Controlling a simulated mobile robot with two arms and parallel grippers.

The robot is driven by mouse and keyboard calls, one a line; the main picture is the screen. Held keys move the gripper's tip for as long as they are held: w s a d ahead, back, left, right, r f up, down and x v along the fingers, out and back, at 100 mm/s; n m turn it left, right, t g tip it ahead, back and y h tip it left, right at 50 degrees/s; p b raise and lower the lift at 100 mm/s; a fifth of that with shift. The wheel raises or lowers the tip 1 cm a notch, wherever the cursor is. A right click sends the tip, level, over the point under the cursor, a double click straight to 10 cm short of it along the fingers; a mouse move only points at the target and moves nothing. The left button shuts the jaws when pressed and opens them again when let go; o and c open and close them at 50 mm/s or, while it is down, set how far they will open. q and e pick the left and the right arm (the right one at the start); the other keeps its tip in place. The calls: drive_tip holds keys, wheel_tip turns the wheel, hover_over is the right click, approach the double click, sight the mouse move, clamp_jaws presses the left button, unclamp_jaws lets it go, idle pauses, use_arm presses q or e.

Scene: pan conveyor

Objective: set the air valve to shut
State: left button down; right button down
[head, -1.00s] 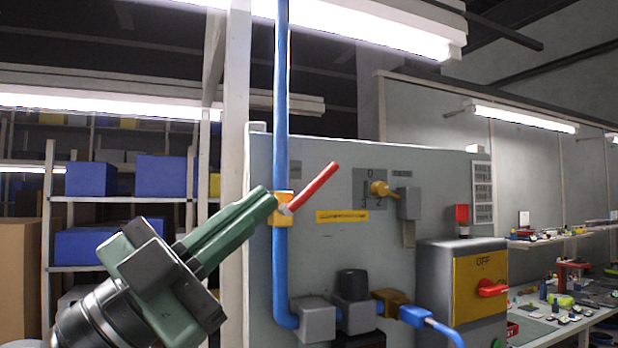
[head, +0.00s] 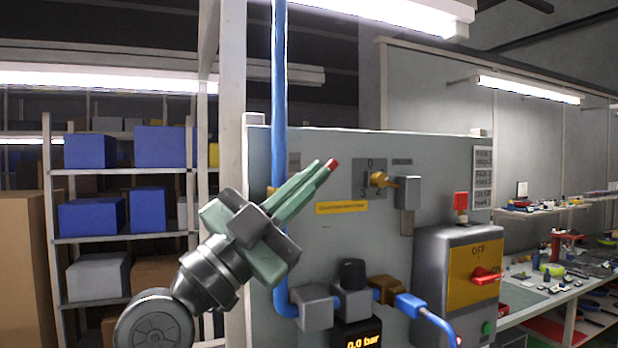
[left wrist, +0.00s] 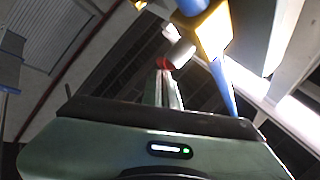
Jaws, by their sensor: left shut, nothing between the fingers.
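The air valve is a yellow body (left wrist: 214,32) on a vertical blue pipe (head: 279,90), with a red lever (head: 332,164). In the head view only the lever's tip shows, up and to the right of the pipe; my gripper hides the rest and nearly all of the body. The lever appears slanted, not in line with the pipe. My left gripper (head: 322,167) is shut and empty, its green fingers lying in front of the lever in the picture. In the left wrist view the lever's red end (left wrist: 164,63) is by the fingertips; I cannot tell whether they touch. My right gripper is not in view.
Below are fittings and a display (head: 362,338) reading 0.0 bar. A grey switch box (head: 430,270) with a red handle stands at right. Shelves (head: 120,170) are at left.

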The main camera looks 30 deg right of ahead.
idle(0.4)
use_arm(q)
drive_tip(key=shift+d+f+m+g+y+p, duration=0.15)
drive_tip(key=shift+m+g+y+p, duration=0.2)
drive_tip(key=shift+y, duration=0.45)
drive_tip(key=f+y+p, duration=0.1)
drive_tip(key=y, duration=0.1)
drive_tip(key=d+m+g+y+p, duration=0.1)
drive_tip(key=y, duration=0.1)
drive_tip(key=shift+d+f+p, duration=0.2)
drive_tip(key=shift+f+p, duration=0.1)
drive_tip(key=shift+f, duration=0.1)
drive_tip(key=shift+s+d+f, duration=0.1)
drive_tip(key=shift+f, duration=0.05)
idle(0.8)
